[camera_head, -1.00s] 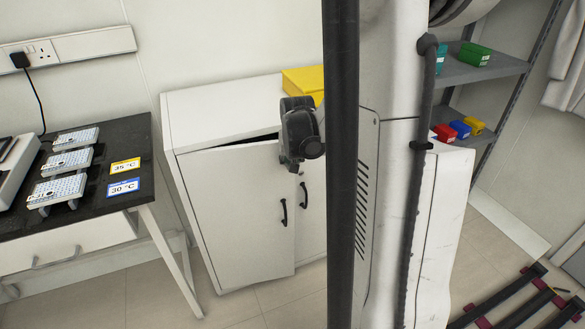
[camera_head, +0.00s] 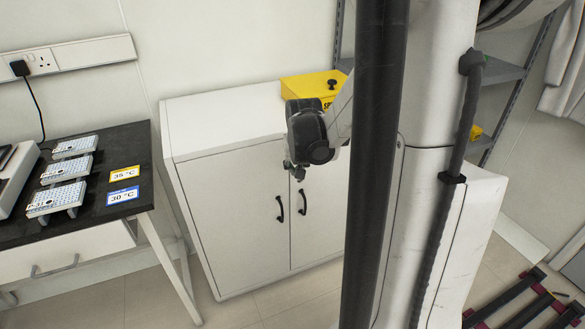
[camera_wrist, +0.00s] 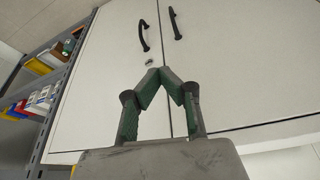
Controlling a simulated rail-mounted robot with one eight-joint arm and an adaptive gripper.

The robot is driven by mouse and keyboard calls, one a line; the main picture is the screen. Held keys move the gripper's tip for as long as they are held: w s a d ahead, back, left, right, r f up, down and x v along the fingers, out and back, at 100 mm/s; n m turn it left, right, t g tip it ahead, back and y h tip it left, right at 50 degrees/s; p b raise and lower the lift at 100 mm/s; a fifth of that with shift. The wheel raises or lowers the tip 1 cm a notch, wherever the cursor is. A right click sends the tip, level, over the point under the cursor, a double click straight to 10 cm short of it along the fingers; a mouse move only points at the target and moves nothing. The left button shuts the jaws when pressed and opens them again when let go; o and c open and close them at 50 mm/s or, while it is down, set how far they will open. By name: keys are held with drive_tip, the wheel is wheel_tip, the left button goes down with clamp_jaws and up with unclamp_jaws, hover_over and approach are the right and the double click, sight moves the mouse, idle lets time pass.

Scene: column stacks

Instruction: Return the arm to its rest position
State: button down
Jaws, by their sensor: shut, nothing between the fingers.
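My gripper (camera_head: 296,174) hangs in front of the upper part of the white cabinet (camera_head: 205,118), near the top of its doors. In the wrist view my gripper (camera_wrist: 170,76) shows its two green-grey fingers meeting at the tips, shut and empty. The cabinet doors (camera_wrist: 98,95) rise behind the fingers there, and I see no contact with them. Both doors look closed, with black handles (camera_head: 280,208) near the middle seam. My arm's dark column hides part of the cabinet's right side in the head view.
A yellow box (camera_head: 312,86) sits on the cabinet top. A black-topped bench (camera_head: 95,212) with metal blocks and temperature cards stands at left. A grey shelf rack (camera_wrist: 62,100) with coloured boxes is beside the cabinet. Dark rails (camera_head: 510,300) lie on the floor at right.

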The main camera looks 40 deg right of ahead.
drive_tip(key=d+p+v, duration=0.1)
drive_tip(key=v, duration=0.5)
drive_tip(key=shift+s+a+r+p, duration=0.3)
drive_tip(key=shift+r+p, duration=0.1)
drive_tip(key=s+a+r+n+t+y+p, duration=0.1)
drive_tip(key=s+a+r+n, duration=0.1)
drive_tip(key=a, duration=0.8)
drive_tip(key=s+a+r+n+t+p, duration=0.1)
drive_tip(key=s+a+r+n+p, duration=0.1)
drive_tip(key=s+a+r, duration=0.2)
drive_tip(key=s+a+r+n+t+y+p, duration=0.1)
drive_tip(key=a+r, duration=0.6)
drive_tip(key=a, duration=1)
drive_tip(key=s+n+p, duration=0.1)
drive_tip(key=s+n, duration=0.1)
drive_tip(key=shift+s+r+t+y, duration=0.15)
drive_tip(key=shift+s+t+y, duration=0.15)
